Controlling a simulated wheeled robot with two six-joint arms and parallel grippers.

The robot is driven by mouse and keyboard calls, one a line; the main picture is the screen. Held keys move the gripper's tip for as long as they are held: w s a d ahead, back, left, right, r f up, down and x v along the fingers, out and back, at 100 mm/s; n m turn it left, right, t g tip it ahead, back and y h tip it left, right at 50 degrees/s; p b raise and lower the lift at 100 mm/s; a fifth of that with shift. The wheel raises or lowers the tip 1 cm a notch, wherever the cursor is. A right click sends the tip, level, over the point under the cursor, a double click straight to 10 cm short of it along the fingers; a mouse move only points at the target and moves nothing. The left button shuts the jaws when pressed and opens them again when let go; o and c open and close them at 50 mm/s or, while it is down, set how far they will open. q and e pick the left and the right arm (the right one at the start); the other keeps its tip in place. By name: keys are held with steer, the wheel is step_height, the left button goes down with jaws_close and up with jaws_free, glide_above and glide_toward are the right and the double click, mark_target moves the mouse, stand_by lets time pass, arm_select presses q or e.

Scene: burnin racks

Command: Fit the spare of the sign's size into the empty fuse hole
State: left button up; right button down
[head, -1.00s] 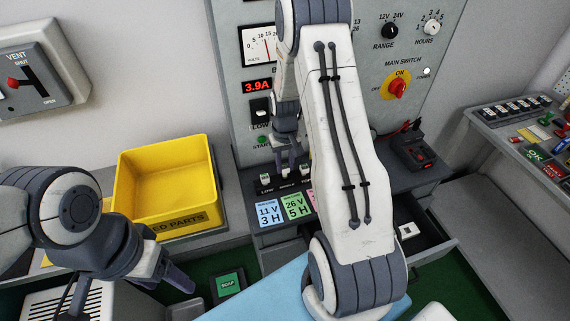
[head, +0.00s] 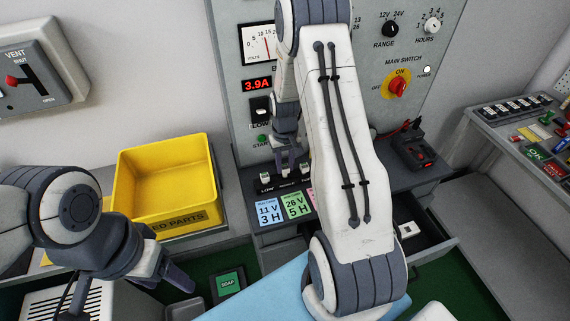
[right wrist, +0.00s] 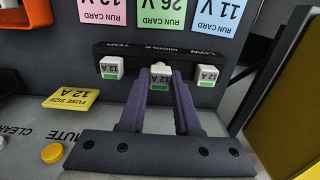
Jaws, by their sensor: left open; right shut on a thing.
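My right gripper (right wrist: 160,95) is shut on a white fuse (right wrist: 160,72) marked 12 A with a green strip. It holds this fuse at the middle position of the black fuse block (right wrist: 135,52); whether it is fully seated I cannot tell. Another 12 A fuse (right wrist: 111,67) sits on one side and a third (right wrist: 207,76) on the other. The yellow fuse size sign (right wrist: 71,98) reads 12 A. In the head view my right gripper (head: 291,170) is at the block, partly behind my arm. My left gripper (head: 178,279) is open and empty at the lower left.
A yellow bin (head: 166,171) stands left of the block. Run cards (head: 269,212) hang on the front edge below it. An open drawer (head: 425,245) holds a white piece (head: 408,230). A side bench (head: 530,125) at the right carries several small parts.

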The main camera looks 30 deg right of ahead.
steer(key=shift+f+b, duration=0.45)
steer(key=shift+f, duration=0.4)
stand_by(0.9)
steer(key=c, duration=0.5)
jaws_free()
steer(key=shift+c, duration=0.2)
steer(key=shift+o, duration=0.3)
steer(key=o, duration=0.3)
steer(key=shift+o, duration=0.2)
steer(key=shift+r, duration=0.15)
steer(key=shift+r+p, duration=2.15)
steer(key=shift+r, duration=0.45)
